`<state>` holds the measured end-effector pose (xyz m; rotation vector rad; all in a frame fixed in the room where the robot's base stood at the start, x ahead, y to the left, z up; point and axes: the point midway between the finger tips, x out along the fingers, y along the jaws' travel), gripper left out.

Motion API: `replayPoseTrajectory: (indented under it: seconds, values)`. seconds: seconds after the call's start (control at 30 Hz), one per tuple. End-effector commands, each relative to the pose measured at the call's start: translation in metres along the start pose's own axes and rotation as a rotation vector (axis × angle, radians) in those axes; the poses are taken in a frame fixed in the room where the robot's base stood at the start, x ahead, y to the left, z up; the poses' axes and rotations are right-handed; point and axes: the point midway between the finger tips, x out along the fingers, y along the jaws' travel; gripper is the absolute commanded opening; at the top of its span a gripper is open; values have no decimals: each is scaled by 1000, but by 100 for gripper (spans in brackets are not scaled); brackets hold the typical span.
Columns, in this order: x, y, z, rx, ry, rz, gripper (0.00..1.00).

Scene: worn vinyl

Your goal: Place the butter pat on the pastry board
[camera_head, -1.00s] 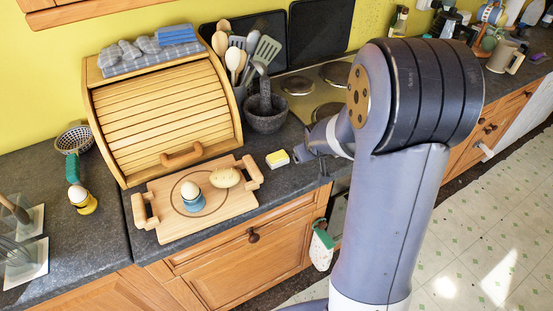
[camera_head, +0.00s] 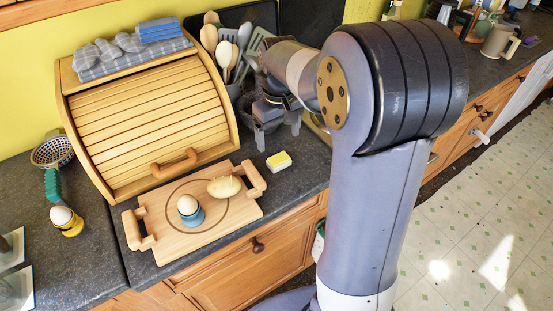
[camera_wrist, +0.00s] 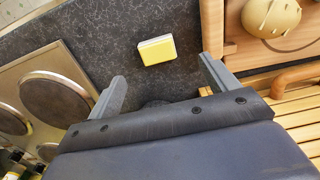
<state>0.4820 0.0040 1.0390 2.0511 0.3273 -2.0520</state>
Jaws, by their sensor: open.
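The butter pat (camera_head: 279,161) is a small yellow block with a white side, lying on the dark worktop right of the board. It also shows in the wrist view (camera_wrist: 156,50), beyond the fingertips. The pastry board (camera_head: 222,222) is pale wood with a drawn circle and a raised handle at each end. Its edge shows at the right of the wrist view (camera_wrist: 236,50). My gripper (camera_head: 278,132) is above the worktop, behind the butter pat and in front of the utensils. In the wrist view (camera_wrist: 165,80) its fingers are wide apart with nothing between them.
On the board stand an egg in a blue cup (camera_head: 190,211) and a speckled oval item (camera_head: 224,187). A wooden bread bin (camera_head: 150,125) stands behind it. Utensils (camera_head: 228,55) stand behind my gripper. A second egg cup (camera_head: 67,222) is at left. Hob plates (camera_wrist: 55,98) lie beside my gripper.

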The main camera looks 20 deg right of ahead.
Motion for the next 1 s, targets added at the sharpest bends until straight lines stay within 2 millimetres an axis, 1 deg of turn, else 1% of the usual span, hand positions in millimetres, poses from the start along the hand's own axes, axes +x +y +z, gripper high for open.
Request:
replayPoseTrajectory:
  seconds: [0.03, 0.13, 0.2, 0.37, 0.6, 0.7, 0.8, 0.97, 1.0]
  values:
    - [10, 0, 1, 0, -6, -2, 82]
    - [26, 0, 1, 1, -4, -1, 82]
    - [34, 1, 0, 1, -3, 0, 82]
    - [44, 2, 0, 1, -2, 0, 82]
    - [78, 6, -2, 2, -4, 0, 82]
    - [88, 6, -2, 2, -2, 1, 82]
    - [92, 6, -2, 2, 0, 1, 82]
    - [92, 6, -3, 2, 1, 2, 82]
    - [92, 6, -3, 2, 1, 2, 80]
